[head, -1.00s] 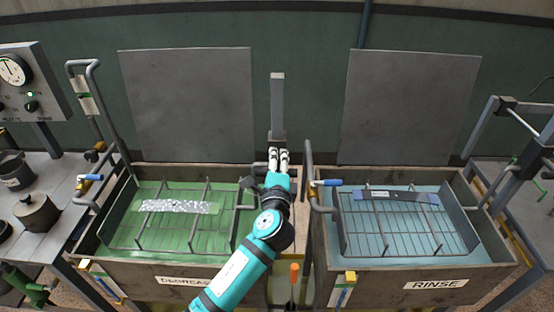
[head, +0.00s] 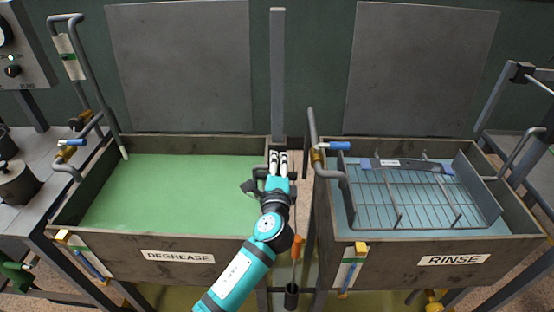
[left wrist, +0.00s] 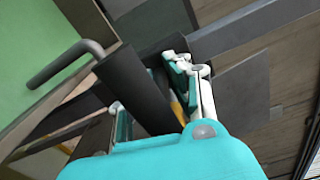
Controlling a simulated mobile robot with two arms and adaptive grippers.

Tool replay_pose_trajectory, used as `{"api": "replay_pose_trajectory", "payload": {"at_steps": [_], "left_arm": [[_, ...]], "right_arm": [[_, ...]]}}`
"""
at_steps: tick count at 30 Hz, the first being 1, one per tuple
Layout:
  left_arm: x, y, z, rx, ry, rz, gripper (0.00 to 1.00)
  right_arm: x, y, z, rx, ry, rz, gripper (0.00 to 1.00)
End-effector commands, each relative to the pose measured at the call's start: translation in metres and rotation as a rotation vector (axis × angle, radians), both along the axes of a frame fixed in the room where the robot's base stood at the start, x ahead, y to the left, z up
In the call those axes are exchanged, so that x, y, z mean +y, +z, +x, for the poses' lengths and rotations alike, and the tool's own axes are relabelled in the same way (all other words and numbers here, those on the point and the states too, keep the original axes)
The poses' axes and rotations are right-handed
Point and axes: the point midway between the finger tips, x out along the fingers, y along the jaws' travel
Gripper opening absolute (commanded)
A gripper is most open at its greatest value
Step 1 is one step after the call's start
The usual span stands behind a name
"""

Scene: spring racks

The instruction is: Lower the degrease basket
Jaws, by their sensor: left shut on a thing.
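The degrease tank (head: 75,217), labelled DEGREASE, is at the left in the head view and holds smooth green liquid (head: 180,195). No part of the basket's wire rack shows above the liquid. My left gripper (head: 278,157) is at the gap between the two tanks, by the degrease tank's right wall. In the left wrist view it is shut on a thick dark handle (left wrist: 138,88). A grey bent rod (left wrist: 62,62) runs from this handle over the green liquid. My right gripper is not in view.
The rinse tank (head: 400,244) stands to the right, with a wire basket (head: 415,205) holding a dark flat part (head: 405,165). An upright post (head: 277,75) rises behind my gripper. Blue-handled valves and bent pipes stand at the tanks' edges.

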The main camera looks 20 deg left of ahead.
Motion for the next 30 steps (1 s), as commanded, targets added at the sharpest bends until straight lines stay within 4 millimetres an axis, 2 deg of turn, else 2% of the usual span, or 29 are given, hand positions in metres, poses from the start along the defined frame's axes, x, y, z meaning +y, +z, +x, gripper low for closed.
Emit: {"api": "replay_pose_trajectory", "payload": {"at_steps": [1, 2, 14, 15, 20, 30], "left_arm": [[-0.0007, -0.0149, -0.0009, 0.010, 0.000, -0.003, 0.00], [-0.0007, -0.0163, -0.0009, 0.009, 0.000, -0.004, 0.00], [-0.0011, -0.0194, -0.0011, 0.011, -0.001, -0.002, 0.00], [-0.0012, -0.0194, -0.0011, 0.011, -0.001, -0.002, 0.16], [-0.0015, -0.0187, -0.0010, 0.010, -0.002, -0.002, 0.37], [-0.0022, -0.0137, -0.0002, 0.000, -0.005, 0.000, 0.38]], "right_arm": [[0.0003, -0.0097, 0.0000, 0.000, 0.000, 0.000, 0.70], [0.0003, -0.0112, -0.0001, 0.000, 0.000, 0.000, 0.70], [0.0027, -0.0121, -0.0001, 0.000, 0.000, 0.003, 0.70], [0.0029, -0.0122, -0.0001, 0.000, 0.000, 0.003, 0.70], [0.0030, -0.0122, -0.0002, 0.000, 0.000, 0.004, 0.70], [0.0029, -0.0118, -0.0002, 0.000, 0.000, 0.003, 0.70]]}}
